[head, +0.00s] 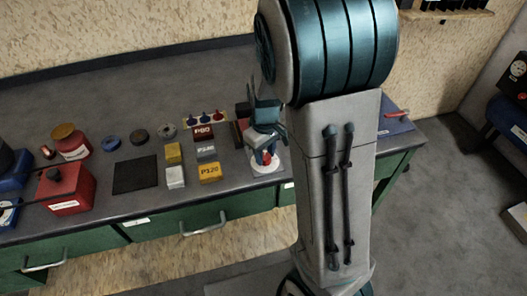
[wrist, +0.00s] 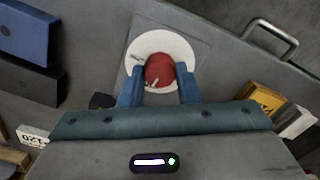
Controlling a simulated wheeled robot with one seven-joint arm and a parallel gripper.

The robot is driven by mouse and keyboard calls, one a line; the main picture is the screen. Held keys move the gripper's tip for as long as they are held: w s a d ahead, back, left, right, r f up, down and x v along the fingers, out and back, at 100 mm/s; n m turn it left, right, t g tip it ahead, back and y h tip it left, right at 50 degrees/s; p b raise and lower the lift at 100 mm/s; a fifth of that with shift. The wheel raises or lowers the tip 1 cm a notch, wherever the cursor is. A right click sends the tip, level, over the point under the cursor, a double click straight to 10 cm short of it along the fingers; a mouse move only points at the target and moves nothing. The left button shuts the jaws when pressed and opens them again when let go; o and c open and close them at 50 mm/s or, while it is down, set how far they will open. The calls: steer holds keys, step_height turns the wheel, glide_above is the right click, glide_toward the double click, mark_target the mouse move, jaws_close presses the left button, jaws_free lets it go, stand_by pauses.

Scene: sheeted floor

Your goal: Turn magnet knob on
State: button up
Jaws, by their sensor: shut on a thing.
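The magnet knob (wrist: 159,69) is red and sits on a round white dial plate on the bench. In the wrist view my gripper (wrist: 159,84) has its two blue fingers on either side of the knob, shut on it.
Grit blocks (head: 209,172) and yellow and silver blocks stand left of the knob. A red box (head: 66,190) and a red jar are further left. A drawer handle (head: 204,228) juts from the green bench front. A blue block (wrist: 26,34) lies near the gripper.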

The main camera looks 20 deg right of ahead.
mark_target(265, 156)
steer(key=m+p, duration=0.1)
steer(key=m, duration=0.3)
steer(key=shift+r, duration=0.1)
steer(key=m+p, duration=0.1)
steer(key=m, duration=0.3)
steer(key=m+p, duration=0.1)
steer(key=m, duration=0.3)
steer(key=shift+m+p, duration=0.8)
steer(key=shift+m, duration=0.9)
steer(key=o, duration=1)
step_height(265, 156, up, 14)
steer(key=shift+f, duration=0.15)
